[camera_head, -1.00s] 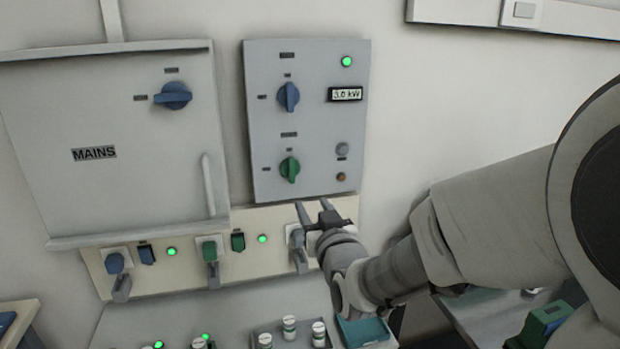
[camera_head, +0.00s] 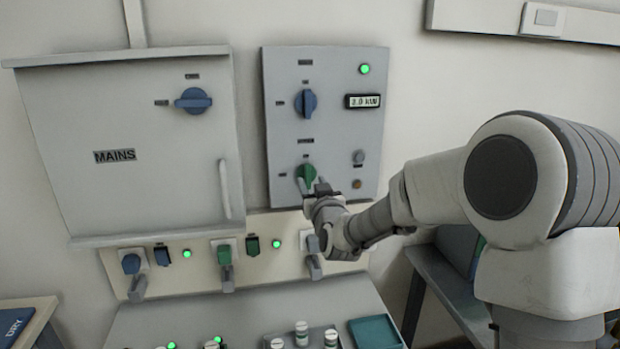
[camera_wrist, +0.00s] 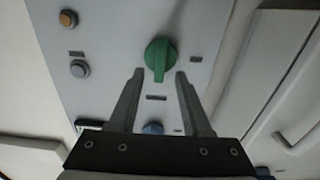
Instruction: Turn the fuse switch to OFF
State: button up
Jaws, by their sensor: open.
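The tall grey panel (camera_head: 330,130) on the wall carries a blue rotary knob (camera_head: 307,103) above a green rotary knob (camera_head: 306,173). Their small labels are unreadable, so I cannot tell which switch is the fuse switch. My gripper (camera_head: 310,186) is in front of the green knob and partly hides it. In the wrist view, my gripper (camera_wrist: 159,74) is open, with its fingertips on either side of the green knob (camera_wrist: 159,58). I cannot tell whether they touch it. The blue knob (camera_wrist: 153,128) shows between the fingers.
A MAINS cabinet (camera_head: 130,185) with a blue knob (camera_head: 193,101) and handle stands left of the panel. Below runs a strip (camera_head: 205,270) with plugs and small switches. A green lamp (camera_head: 365,69) and display (camera_head: 362,101) are lit on the panel.

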aim_at(308, 175)
jog(key=shift+x, duration=1.75)
grip_shut()
